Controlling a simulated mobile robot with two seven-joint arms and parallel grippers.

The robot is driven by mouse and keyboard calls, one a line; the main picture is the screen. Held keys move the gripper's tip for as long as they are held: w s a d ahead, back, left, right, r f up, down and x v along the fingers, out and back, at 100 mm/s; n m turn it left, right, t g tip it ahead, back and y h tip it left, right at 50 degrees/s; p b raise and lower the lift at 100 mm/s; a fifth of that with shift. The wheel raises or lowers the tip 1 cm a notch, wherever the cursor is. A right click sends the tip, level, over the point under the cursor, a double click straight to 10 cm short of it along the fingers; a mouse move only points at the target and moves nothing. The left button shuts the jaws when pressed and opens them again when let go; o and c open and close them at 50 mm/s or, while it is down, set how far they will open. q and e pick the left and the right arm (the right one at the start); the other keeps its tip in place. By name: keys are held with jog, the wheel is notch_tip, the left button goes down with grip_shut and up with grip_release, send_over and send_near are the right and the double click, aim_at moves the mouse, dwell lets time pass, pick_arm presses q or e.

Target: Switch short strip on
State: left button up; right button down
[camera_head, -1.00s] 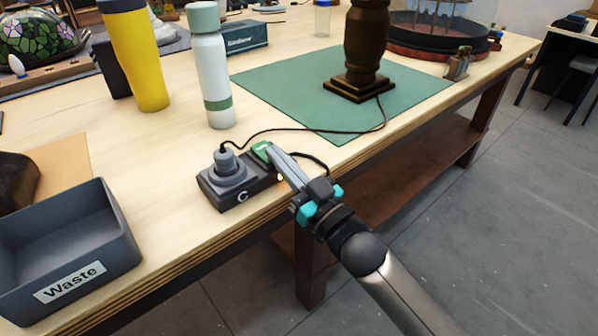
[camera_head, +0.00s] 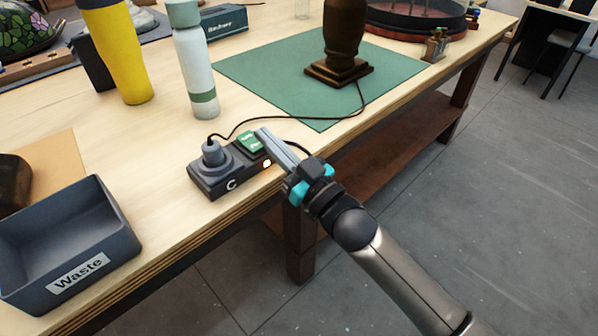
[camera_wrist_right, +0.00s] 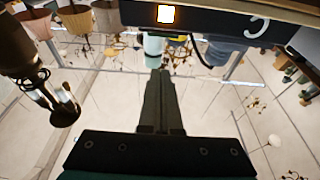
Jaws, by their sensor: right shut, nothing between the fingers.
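My left gripper is not in view.
A dark lamp base (camera_head: 345,32) stands on a green mat (camera_head: 270,65); its cord runs to the plug. A pale bottle (camera_head: 196,65), a yellow tumbler (camera_head: 122,50) and a grey waste bin (camera_head: 78,270) stand on the table. Floor is open to the right.

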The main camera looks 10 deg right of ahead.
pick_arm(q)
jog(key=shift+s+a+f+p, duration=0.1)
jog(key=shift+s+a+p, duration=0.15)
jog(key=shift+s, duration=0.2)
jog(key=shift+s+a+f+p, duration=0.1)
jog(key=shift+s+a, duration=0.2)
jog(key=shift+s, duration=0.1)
pick_arm(e)
jog(key=f+v, duration=0.1)
jog(key=v, duration=0.7)
jog(key=shift+f, duration=0.25)
jog(key=shift+w, duration=0.1)
